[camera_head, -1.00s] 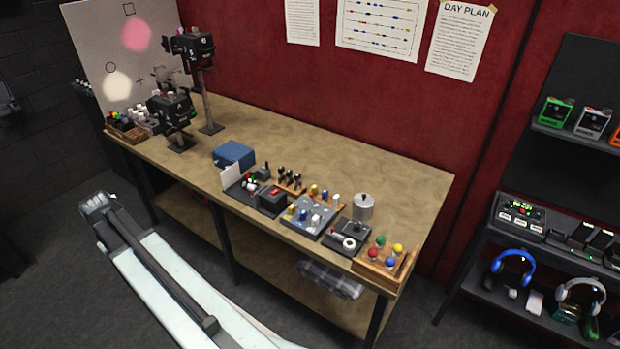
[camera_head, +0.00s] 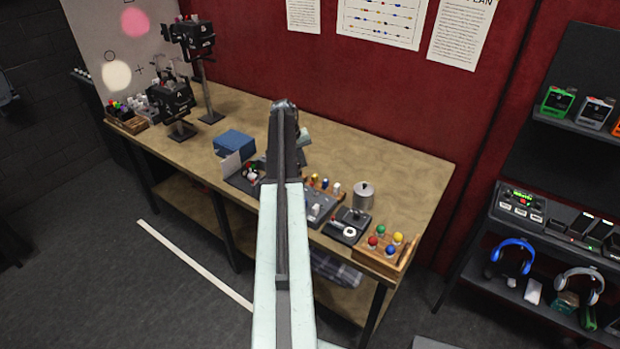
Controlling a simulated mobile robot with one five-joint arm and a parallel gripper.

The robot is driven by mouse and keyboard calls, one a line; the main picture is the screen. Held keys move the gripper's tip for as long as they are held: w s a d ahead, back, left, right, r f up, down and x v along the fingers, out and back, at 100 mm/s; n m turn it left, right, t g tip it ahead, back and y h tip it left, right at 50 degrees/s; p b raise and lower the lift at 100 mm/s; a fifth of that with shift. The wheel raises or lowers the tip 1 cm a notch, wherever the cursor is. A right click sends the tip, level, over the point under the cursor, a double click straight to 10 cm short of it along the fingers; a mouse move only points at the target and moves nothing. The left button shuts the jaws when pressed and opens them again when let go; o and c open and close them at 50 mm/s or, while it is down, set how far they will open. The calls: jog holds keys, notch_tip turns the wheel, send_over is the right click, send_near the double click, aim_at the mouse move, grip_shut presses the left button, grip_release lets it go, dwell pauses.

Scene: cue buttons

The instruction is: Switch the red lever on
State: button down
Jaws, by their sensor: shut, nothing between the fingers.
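Two red-topped candidates show, and I cannot tell which one is the red lever. One is the red ball (camera_head: 373,241) on the wooden box at the right end of the bench, with green, blue and yellow balls around it. The other is a small red knob (camera_head: 250,168) on the dark panel left of my arm. Whether either is on or off is too small to see. My arm rises through the middle of the view, its far end over the bench. My gripper's fingers are hidden behind it.
The bench (camera_head: 410,165) holds a blue box (camera_head: 235,144), a grey button panel (camera_head: 318,208) partly covered by my arm, a black device with a white disc (camera_head: 348,229) and a metal canister (camera_head: 363,196). Bare bench lies along the back right. Shelves (camera_head: 560,250) stand at the right.

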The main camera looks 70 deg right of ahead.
jog(key=b+x, duration=1)
jog(key=shift+f, duration=0.1)
